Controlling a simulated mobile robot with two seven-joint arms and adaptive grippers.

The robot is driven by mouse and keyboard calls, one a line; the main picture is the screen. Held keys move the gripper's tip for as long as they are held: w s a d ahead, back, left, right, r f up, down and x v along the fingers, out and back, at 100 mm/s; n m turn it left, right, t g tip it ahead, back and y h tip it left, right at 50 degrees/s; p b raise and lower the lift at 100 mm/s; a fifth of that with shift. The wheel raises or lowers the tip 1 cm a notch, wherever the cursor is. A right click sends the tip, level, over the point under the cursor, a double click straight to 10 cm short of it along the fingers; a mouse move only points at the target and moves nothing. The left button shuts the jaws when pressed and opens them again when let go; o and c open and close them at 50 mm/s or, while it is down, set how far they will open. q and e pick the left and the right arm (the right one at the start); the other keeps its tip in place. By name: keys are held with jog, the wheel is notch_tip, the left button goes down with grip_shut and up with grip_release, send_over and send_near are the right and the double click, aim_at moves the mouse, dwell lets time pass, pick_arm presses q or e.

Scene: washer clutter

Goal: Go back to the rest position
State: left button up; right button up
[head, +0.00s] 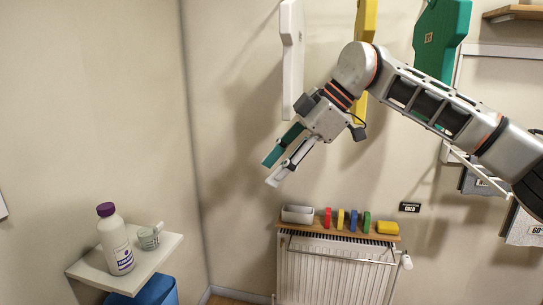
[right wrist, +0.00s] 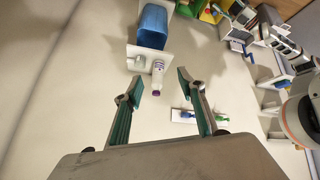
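My right gripper (head: 270,172) is raised in front of the wall, its arm reaching in from the right. Its fingers point down and to the left. The right wrist view also shows the gripper (right wrist: 160,84), with its two green-lined fingers wide apart and nothing between them. My left gripper does not show in either view.
A white bottle with a purple cap (head: 116,246) and a small cup (head: 148,238) stand on a white shelf (head: 168,246) at lower left, above a blue bin (head: 157,291). A wooden shelf (head: 334,229) with small coloured items tops a radiator (head: 338,270). White, yellow and green panels (head: 292,50) hang behind my arm.

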jog(key=s+a+f+n+g+y, duration=0.45)
jog(key=s+a+f+y, duration=0.35)
jog(key=a+f+y, duration=0.3)
jog(key=w+d+f+m+t+h, duration=0.1)
jog(key=d+f+m+t+h, duration=0.3)
jog(key=d+f+m+t, duration=0.55)
jog(key=w+d+f+m+t+h, duration=0.1)
jog(key=d+f+m+t+h, duration=0.3)
jog(key=d+f+m+t, duration=0.55)
jog(key=s+d+f+g+h, duration=0.2)
jog(key=s+d+f+h, duration=0.2)
jog(key=s+f, duration=0.6)
jog(key=s+d+f+m+g+h, duration=0.1)
jog(key=s+d+f+h, duration=0.3)
jog(key=f, duration=1.4)
jog(key=s+d+g, duration=0.1)
jog(key=s+d, duration=0.2)
jog(key=s, duration=0.4)
jog(key=shift+d, duration=0.15)
jog(key=shift+m+g, duration=0.25)
